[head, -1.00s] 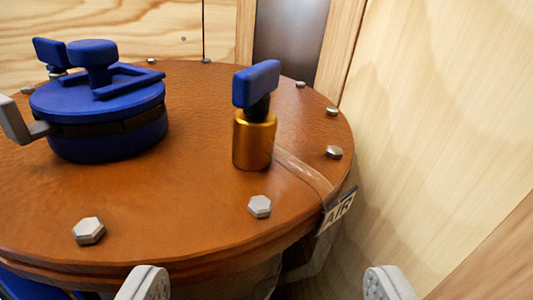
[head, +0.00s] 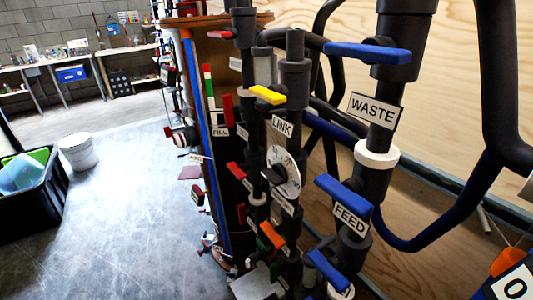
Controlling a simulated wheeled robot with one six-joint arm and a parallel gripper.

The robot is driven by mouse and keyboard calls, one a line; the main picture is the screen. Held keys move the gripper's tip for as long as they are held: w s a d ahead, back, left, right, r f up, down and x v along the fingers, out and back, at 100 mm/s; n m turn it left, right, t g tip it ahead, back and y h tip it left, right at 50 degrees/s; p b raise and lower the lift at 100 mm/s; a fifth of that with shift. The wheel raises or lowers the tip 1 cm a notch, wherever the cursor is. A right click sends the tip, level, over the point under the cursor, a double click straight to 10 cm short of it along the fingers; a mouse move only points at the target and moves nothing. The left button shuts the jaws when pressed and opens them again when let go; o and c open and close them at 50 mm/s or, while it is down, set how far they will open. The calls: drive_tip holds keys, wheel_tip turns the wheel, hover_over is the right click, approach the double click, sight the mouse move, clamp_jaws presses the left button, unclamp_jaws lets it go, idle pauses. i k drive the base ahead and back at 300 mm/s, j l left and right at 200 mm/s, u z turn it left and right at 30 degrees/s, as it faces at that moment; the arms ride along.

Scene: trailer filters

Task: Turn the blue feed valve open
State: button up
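The blue feed valve handle (head: 342,189) is a flat blue lever right of centre. It sits on a dark vertical pipe, just above a white FEED label (head: 350,221). The lever slants across the pipe, with its left end higher. My gripper does not show in this view, so I cannot see its fingers or its distance from the lever.
A blue WASTE lever (head: 368,52) is above, and another blue lever (head: 328,271) is below. A yellow LINK lever (head: 267,95) and a round dial (head: 284,172) are to the left. Dark hoses crowd the right.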

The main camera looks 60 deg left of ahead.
sight(348, 192)
drive_tip(key=u, duration=0.8)
drive_tip(key=k+j, duration=0.1)
drive_tip(key=j, duration=0.65)
drive_tip(key=k+j+u, duration=0.15)
drive_tip(key=j, duration=0.6)
drive_tip(key=k+j, duration=0.1)
